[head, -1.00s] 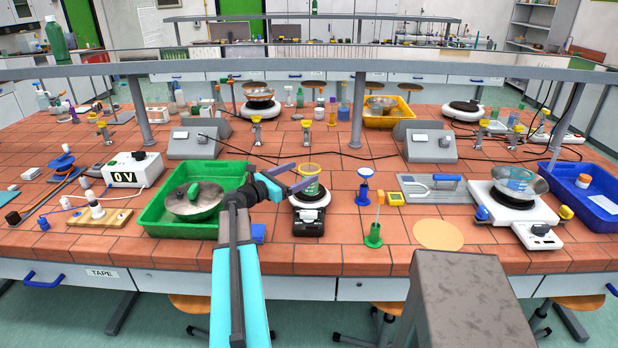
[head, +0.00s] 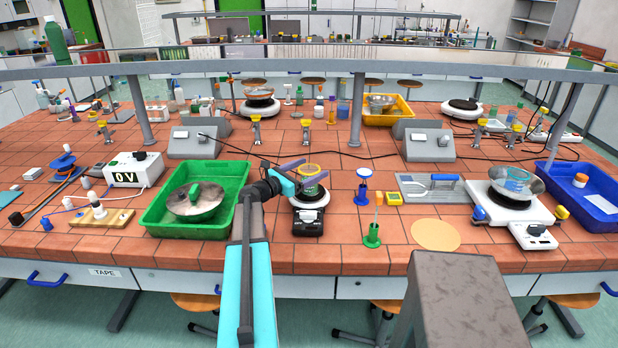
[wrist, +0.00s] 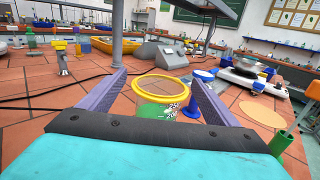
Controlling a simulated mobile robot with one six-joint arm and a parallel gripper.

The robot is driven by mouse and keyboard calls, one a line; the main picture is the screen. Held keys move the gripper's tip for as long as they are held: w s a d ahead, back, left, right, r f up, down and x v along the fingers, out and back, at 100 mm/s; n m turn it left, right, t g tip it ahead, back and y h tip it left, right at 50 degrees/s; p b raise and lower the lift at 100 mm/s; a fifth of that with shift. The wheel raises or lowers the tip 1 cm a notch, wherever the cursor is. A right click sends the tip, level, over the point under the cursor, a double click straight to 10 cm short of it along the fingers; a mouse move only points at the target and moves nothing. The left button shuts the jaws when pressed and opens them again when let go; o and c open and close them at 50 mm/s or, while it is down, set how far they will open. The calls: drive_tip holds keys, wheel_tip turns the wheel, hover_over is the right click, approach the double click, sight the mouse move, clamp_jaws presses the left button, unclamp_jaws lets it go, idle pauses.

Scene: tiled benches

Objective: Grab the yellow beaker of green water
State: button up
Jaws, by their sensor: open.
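The beaker (head: 311,184) has a yellow rim and green contents. It stands on a round plate of a small black-and-white device (head: 308,215) near the middle front of the bench. In the wrist view the beaker (wrist: 160,100) sits between the two purple fingers, its lower part hidden by my gripper's body. My gripper (head: 308,172) is open, with one finger on each side of the beaker. I cannot tell whether either finger touches it; in the wrist view a gap shows on both sides.
A grey shelf rail (head: 250,68) crosses above the bench.

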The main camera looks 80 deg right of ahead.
idle(0.4)
drive_tip(key=c, duration=1.3)
drive_tip(key=shift+r, duration=0.2)
wheel_tip(320, 180, up, 18)
drive_tip(key=b, duration=0.3)
drive_tip(key=shift+f, duration=0.15)
